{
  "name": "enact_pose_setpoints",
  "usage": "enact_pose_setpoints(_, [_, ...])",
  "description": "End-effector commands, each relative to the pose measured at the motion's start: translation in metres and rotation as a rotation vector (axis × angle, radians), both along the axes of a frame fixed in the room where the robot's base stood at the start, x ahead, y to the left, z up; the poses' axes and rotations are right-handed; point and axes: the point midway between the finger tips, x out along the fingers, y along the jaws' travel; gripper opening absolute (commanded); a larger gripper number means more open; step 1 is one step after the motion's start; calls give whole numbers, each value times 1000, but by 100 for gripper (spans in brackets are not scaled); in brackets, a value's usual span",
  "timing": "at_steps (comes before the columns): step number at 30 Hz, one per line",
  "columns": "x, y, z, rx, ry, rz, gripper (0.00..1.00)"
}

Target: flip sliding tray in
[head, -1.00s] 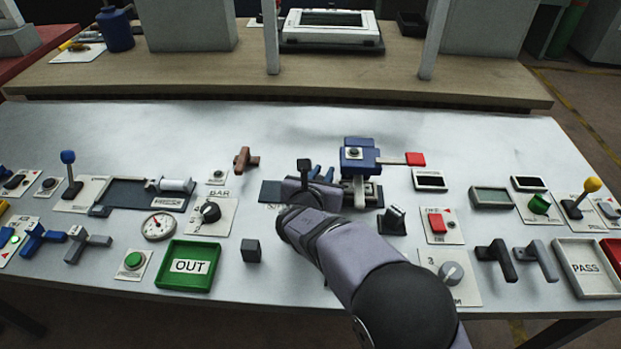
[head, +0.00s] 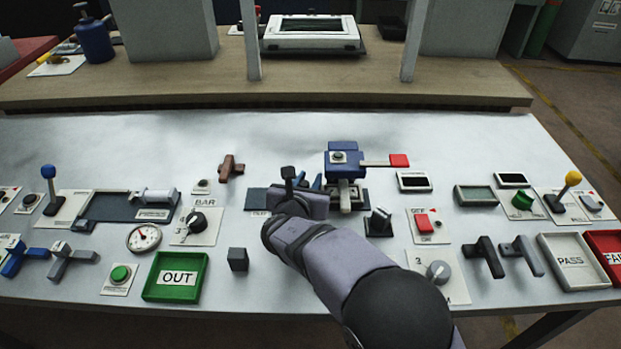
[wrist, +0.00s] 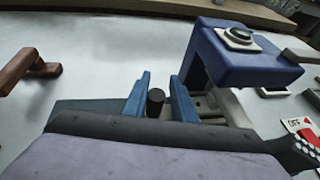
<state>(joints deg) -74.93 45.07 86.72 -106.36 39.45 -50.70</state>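The blue press-like fixture (head: 344,165) stands on the bench with a pale slide (head: 345,195) under its head. A dark base plate (head: 257,198) extends to its left, partly hidden by my arm. I take this to be the sliding tray's station. In the wrist view, a short dark upright post (wrist: 155,102) stands between the blue fingers of my gripper (wrist: 160,97), with gaps visible on both sides. My gripper (head: 310,182) is open, just left of the fixture. The post's lower end is hidden by my wrist, and the tray's outline is unclear.
A brown handle (head: 231,167) stands left of my gripper. A dark switch (head: 379,222) and a red rocker switch (head: 424,222) lie to the right. A grey cube (head: 238,259) and green OUT tray (head: 176,277) sit at the front left.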

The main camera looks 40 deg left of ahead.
Motion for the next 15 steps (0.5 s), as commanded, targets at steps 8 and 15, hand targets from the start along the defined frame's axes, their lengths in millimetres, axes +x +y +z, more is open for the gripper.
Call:
enact_pose_setpoints(8, [-29,-20,13,0,1,0,25])
enact_pose_setpoints(15, [-44,-30,21,0,0,-1,25])
